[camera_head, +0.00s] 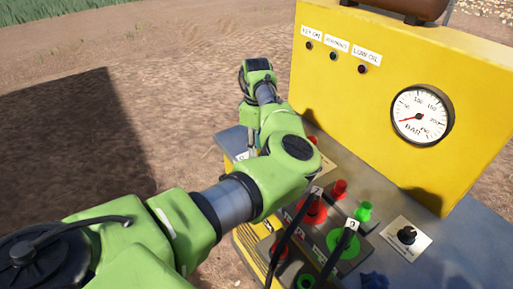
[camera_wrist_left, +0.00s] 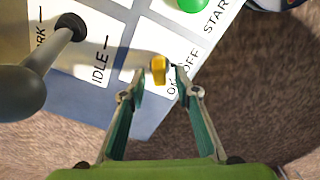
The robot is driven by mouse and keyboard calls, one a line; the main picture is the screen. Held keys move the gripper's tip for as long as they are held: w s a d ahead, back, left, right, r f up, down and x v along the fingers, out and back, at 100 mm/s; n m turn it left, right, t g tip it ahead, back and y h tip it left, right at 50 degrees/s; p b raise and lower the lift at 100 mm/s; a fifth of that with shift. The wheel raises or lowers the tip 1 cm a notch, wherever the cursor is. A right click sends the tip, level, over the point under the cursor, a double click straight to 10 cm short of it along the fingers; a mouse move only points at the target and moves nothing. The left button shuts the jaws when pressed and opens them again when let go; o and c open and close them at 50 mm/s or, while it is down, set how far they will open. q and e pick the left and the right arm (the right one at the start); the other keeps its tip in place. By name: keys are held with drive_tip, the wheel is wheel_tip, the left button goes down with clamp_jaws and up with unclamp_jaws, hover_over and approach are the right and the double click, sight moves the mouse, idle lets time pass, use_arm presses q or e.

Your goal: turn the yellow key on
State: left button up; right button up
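The small yellow key (camera_wrist_left: 158,68) stands on a white plate marked ON and OFF in the left wrist view. My left gripper (camera_wrist_left: 160,77) is open, with one fingertip on each side of the key. A gap shows between the key and the left fingertip; the right fingertip is closer, and I cannot tell whether it touches. In the head view my left arm reaches over the panel, and the key is hidden there.
A green START button (camera_wrist_left: 192,3) and a lever (camera_wrist_left: 20,92) beside the IDLE label are near the key.

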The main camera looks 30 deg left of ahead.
use_arm(q)
drive_tip(key=shift+f, duration=0.45)
clamp_jaws()
drive_tip(key=shift+r+p, duration=0.15)
drive_tip(key=shift+p, duration=0.3)
drive_tip(key=m+p, duration=0.8)
drive_tip(key=p, duration=0.3)
drive_tip(key=shift+r, duration=0.15)
drive_tip(key=shift+w+f+m+p, duration=0.1)
drive_tip(key=shift+m+p, duration=0.7)
drive_tip(key=shift+m, duration=0.25)
drive_tip(key=shift+w+f+m+p, duration=0.1)
drive_tip(key=shift+m+p, duration=0.7)
drive_tip(key=shift+m, duration=0.25)
